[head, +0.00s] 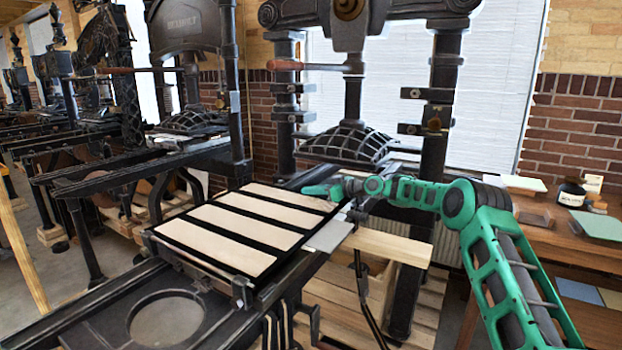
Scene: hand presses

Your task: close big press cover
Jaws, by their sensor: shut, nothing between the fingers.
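The big press cover (256,219), a black frame with several pale strips, lies flat or nearly flat over the bed of the nearest press in the head view. I cannot tell whether a small gap is left under it. My gripper (308,189), green and shut with nothing in it, is at the cover's far right corner. It seems to be on or just above the cover's edge; contact cannot be told. My green arm reaches in from the lower right. The underside of the cover is hidden.
The black press uprights (435,120) and domed platen (348,143) stand just behind my gripper. A pale wooden board (392,246) juts out below my forearm. A wooden table (560,232) with a dark jar (571,193) stands at right. More presses stand at left.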

